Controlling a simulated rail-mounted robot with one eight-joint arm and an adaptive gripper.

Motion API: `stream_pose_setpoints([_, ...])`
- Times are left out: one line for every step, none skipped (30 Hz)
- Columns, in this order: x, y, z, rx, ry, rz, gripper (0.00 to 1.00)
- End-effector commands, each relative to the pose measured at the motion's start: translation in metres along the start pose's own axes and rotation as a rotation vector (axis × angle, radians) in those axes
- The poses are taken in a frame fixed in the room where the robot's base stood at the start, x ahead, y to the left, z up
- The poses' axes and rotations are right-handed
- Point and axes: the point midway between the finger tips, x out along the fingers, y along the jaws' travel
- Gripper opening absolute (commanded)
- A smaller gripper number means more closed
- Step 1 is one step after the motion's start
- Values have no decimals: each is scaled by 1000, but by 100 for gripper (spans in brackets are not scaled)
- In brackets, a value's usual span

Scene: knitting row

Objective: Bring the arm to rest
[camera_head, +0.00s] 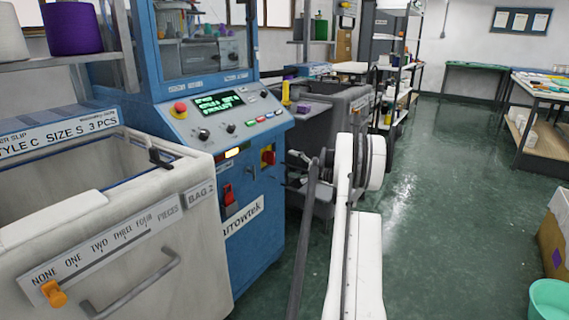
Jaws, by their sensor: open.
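My white arm (345,230) rises from the bottom middle of the view to a rounded joint. My gripper (293,169) shows small and dark to the left of that joint, its fingers pointing left. It is open, and I see nothing between the fingers. It appears in front of a grey bin (338,103) and to the right of the blue knitting machine (262,215). Part of the gripper is hidden behind a dark bar of my arm. I cannot tell its exact distance from the bin.
A pale bag bin (205,215) with an orange slider (53,293) stands at the left. The machine's control panel (222,112) faces the aisle. A teal tub (550,300) and a carton (560,215) are at the right edge. The green floor (430,190) between is clear.

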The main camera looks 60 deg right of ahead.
Motion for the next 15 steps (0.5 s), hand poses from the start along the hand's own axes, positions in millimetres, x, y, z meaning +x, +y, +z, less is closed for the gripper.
stream_pose_setpoints([-5, 0, 0, 0, -1, 0, 71])
stream_pose_setpoints([-7, 0, 0, 0, 0, 0, 71])
stream_pose_setpoints([-9, 0, 0, 0, 1, 0, 71])
stream_pose_setpoints([-10, 0, 0, 0, 1, 0, 71])
stream_pose_setpoints([-11, 0, 0, 0, 1, 0, 71])
stream_pose_setpoints([-12, 0, 0, 0, 1, 0, 71])
stream_pose_setpoints([-12, 0, 0, 0, 1, 0, 71])
stream_pose_setpoints([-12, 0, 0, 0, 1, 0, 71])
stream_pose_setpoints([-12, 0, 0, 0, 1, 0, 71])
stream_pose_setpoints([-12, 0, 0, 0, 1, 0, 71])
stream_pose_setpoints([-12, 0, 0, 0, 1, 0, 71])
stream_pose_setpoints([-12, 0, 0, 0, 1, 0, 71])
stream_pose_setpoints([-12, 0, 0, 0, 1, 0, 71])
stream_pose_setpoints([-12, 0, 0, 0, 1, 0, 71])
stream_pose_setpoints([-12, 0, 0, 0, 1, 0, 71])
